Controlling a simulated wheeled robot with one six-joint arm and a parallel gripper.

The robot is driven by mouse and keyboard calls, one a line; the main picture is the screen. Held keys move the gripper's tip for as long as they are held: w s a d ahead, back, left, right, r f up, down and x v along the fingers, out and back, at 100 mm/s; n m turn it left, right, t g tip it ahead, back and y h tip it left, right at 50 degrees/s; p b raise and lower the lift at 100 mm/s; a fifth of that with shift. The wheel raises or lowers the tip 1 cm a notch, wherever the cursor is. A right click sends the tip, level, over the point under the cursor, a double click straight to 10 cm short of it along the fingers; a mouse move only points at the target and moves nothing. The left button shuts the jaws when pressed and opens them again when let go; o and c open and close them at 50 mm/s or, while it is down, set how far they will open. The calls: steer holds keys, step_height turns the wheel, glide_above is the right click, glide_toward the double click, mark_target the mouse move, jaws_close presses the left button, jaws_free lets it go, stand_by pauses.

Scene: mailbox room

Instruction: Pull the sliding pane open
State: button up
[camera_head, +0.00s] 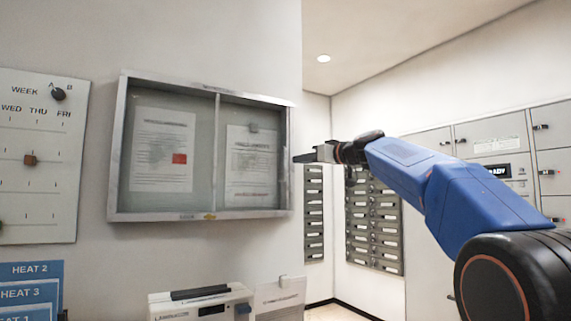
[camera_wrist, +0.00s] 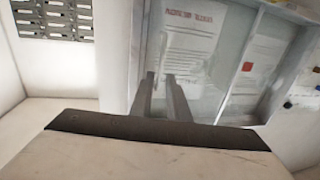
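A shallow wall case with a metal frame (camera_head: 117,150) hangs in the middle of the head view. A vertical strip (camera_head: 216,150) divides its glass front into a left pane (camera_head: 205,125) and a right pane (camera_head: 250,110), with printed notices behind them. The front looks closed. The case fills the upper right of the wrist view, with its frame (camera_wrist: 288,75) tilted. My gripper (camera_head: 297,159) is at the case's right edge; contact cannot be told. In the wrist view my gripper (camera_wrist: 160,76) has its two fingers slightly apart, with nothing clearly between them.
A planner board (camera_head: 40,205) hangs left of the case, above blue cards (camera_head: 30,290). A white machine (camera_head: 205,302) stands below the case. Grey mailboxes (camera_head: 373,225) and large lockers (camera_head: 500,135) line the right walls. The space before the case is clear.

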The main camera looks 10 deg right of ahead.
glide_above(285, 176)
steer(key=shift+w, duration=0.25)
steer(key=shift+c, duration=0.5)
jaws_close()
stand_by(1.1)
